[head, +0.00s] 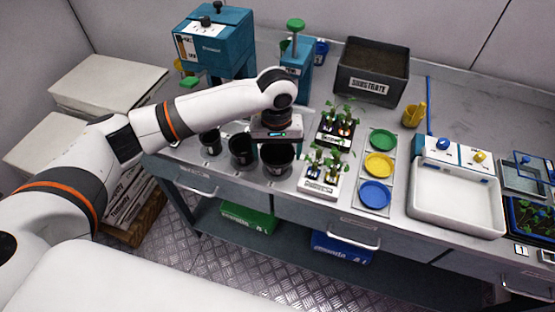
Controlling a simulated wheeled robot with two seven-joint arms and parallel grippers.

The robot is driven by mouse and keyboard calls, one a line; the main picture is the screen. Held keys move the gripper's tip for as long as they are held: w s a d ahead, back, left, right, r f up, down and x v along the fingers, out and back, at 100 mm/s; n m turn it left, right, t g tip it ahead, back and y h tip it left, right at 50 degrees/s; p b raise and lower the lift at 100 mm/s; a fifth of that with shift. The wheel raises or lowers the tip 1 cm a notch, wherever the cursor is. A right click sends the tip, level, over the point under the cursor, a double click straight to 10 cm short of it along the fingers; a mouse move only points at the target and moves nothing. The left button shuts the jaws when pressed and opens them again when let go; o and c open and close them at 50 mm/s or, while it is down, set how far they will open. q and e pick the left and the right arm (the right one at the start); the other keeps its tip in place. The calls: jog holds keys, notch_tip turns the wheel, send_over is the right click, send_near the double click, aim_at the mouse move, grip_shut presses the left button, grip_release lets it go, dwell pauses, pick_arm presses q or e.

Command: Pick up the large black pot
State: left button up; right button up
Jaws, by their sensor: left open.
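Three black pots stand in a row near the front edge of the bench, growing in size from left to right. The large black pot (277,168) is the rightmost, the middle pot (243,160) is beside it, and the small pot (210,149) is at the left. My left gripper (277,148) points down right over the large pot, open. Its fingers are hard to make out against the dark pot, and the gripper hides part of the pot's far rim. I cannot tell whether it touches the pot. My right gripper is not in view.
Seedling trays (318,187) stand close to the right of the large pot. Green, yellow and blue dishes (375,194) lie further right, then a white basin (452,204). A substrate bin (372,72) and a blue machine (213,42) are at the back.

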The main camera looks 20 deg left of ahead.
aim_at(279, 157)
pick_arm(q)
notch_tip(279, 157, down, 2)
jog(key=shift+f, duration=0.35)
jog(key=shift+c, duration=0.9)
jog(key=c, duration=0.6)
jog(key=shift+o, duration=0.2)
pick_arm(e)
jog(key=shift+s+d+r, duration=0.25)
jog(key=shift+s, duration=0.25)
